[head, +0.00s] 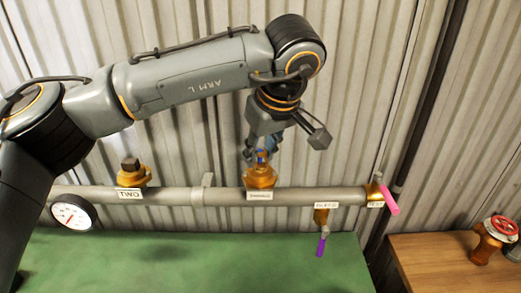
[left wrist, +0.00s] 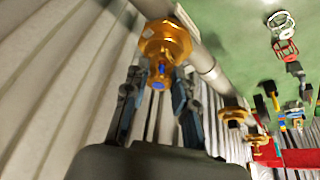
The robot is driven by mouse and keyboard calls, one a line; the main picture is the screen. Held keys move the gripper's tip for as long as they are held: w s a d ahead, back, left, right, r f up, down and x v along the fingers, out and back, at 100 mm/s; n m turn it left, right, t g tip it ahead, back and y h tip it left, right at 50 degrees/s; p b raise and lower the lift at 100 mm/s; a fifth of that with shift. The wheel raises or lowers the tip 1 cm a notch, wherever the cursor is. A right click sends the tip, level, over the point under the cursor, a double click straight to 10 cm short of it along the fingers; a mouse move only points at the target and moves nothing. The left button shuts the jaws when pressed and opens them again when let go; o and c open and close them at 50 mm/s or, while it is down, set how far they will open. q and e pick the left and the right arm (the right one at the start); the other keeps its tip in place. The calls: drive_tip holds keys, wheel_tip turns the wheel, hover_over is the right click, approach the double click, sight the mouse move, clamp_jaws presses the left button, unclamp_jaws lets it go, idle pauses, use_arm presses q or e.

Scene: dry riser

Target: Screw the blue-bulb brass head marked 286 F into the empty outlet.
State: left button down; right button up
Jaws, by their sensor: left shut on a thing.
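My left gripper (head: 262,152) points down over the middle outlet of the grey pipe, which has a white label too blurred to read. Its fingers (left wrist: 160,78) are shut on the brass head, whose blue bulb (head: 261,157) shows between them. In the left wrist view the blue bulb (left wrist: 158,84) faces the camera, with golden brass (left wrist: 165,42) beyond it. The brass (head: 260,177) meets the pipe; head and outlet overlap, so I cannot tell how deep the head sits. The 286 F marking is not legible. My right gripper is not in view.
The pipe (head: 225,196) runs along a corrugated wall above a green surface (head: 190,262). An outlet with a dark top (head: 131,171) is labelled TWO. A gauge (head: 72,215), purple-handled valve (head: 321,244) and pink handle (head: 389,200) are nearby. A red-wheel valve (head: 503,228) stands on wood at right.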

use_arm(q)
drive_tip(key=m+h, duration=0.1)
drive_tip(key=m, duration=0.1)
drive_tip(key=m+h, duration=0.1)
drive_tip(key=m, duration=0.1)
drive_tip(key=shift+m+t, duration=0.3)
drive_tip(key=shift+m, duration=0.1)
drive_tip(key=m, duration=0.2)
drive_tip(key=m+h+p, duration=0.1)
drive_tip(key=m, duration=0.1)
drive_tip(key=shift+a+h, duration=0.15)
drive_tip(key=shift+h, duration=0.15)
drive_tip(key=shift+m+h, duration=0.3)
drive_tip(key=shift+m, duration=0.5)
